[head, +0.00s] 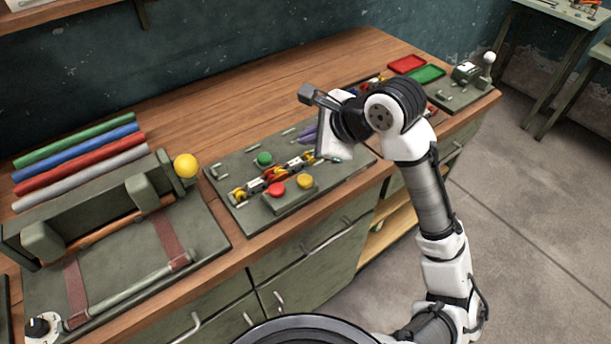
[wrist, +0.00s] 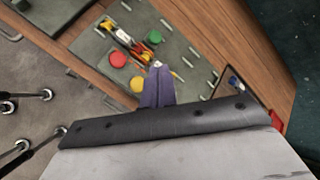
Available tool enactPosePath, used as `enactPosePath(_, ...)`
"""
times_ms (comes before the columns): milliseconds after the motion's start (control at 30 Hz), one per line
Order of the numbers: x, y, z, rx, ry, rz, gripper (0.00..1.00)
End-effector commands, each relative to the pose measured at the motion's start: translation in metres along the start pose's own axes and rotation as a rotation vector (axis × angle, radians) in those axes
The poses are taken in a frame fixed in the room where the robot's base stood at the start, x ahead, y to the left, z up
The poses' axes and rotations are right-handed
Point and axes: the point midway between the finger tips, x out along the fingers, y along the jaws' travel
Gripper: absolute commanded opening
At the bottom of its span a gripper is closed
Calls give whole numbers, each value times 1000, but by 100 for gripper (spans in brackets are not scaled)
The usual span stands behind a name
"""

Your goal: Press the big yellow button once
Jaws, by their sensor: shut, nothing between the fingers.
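The yellow button (head: 305,181) is a round dome on a small raised box on the green panel, to the right of the red button (head: 277,189). In the wrist view, the yellow button (wrist: 137,84) lies just left of my fingers. My gripper (head: 303,137) has purple fingers and hangs over the panel, behind the yellow button in the head view. In the wrist view, my gripper (wrist: 157,66) is shut and empty, with its fingertips together. The yellow button's face shows clear of the fingers. The exact height of the fingertips above the panel is hard to tell.
A green button (head: 264,158) and a row of red, white and yellow parts (head: 275,173) stand on the panel. A yellow ball (head: 186,165) sits further left by a green rack. Red (head: 407,64) and green (head: 428,74) trays lie behind right.

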Motion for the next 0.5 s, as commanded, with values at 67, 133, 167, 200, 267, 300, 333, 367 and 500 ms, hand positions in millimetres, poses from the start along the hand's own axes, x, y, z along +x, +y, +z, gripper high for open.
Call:
enactPosePath(67, 0, 0, 0, -1, 0, 0, 0)
enactPosePath(133, 1, 1, -1, -1, 0, -1, 0)
enactPosePath(167, 2, 1, -1, -1, 0, -1, 0)
enactPosePath(200, 3, 2, -2, -1, 0, -1, 0)
enactPosePath(267, 6, 4, -4, 0, 0, -1, 0)
enactPosePath(300, 8, 6, -6, 0, 0, -1, 0)
enactPosePath(333, 10, 7, -7, 0, 0, -2, 0)
enactPosePath(367, 12, 8, -9, 0, 0, -2, 0)
enactPosePath(500, 26, 18, -19, -2, 1, -2, 0)
